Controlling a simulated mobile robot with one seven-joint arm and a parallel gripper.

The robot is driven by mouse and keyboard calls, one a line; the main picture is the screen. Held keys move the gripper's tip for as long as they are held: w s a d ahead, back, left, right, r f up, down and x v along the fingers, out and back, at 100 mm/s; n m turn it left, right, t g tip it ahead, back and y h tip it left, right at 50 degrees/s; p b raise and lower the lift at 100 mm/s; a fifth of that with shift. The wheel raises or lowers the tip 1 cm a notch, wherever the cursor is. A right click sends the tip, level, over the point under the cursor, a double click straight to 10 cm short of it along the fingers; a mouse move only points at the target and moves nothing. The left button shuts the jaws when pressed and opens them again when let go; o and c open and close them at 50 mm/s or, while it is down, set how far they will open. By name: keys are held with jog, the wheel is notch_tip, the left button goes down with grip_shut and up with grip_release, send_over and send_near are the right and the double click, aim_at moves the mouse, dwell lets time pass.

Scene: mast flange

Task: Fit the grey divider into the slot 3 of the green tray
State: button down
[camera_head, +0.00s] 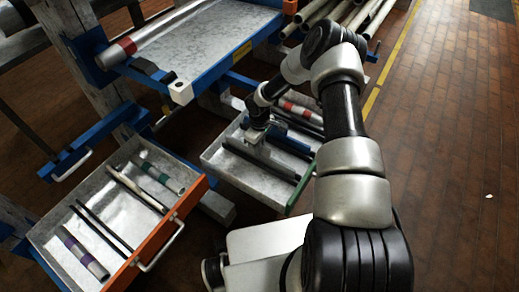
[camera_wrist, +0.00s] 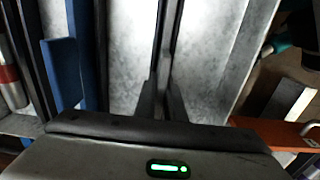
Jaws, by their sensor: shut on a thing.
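The green tray (camera_head: 301,186) is a pulled-out metal drawer with a green front edge, right of centre in the head view. My gripper (camera_head: 257,134) is over it, pointing down, shut on the long dark grey divider (camera_head: 262,158). The divider lies lengthwise along the tray's left part. In the wrist view, the divider (camera_wrist: 165,45) runs up the middle from between my dark fingers (camera_wrist: 163,104). A blue divider (camera_wrist: 64,72) stands to its left, apart from it. I cannot make out slot numbers, or whether the grey divider's lower edge is seated in a slot.
A red-banded cylinder (camera_wrist: 10,85) lies in the tray beyond the blue divider. An open drawer with an orange front (camera_head: 166,236) stands to the left, holding thin dark bars and banded cylinders. A blue-edged shelf (camera_head: 205,50) is behind.

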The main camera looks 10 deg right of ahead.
jog(key=c, duration=1.8)
grip_release()
jog(key=shift+c, duration=0.2)
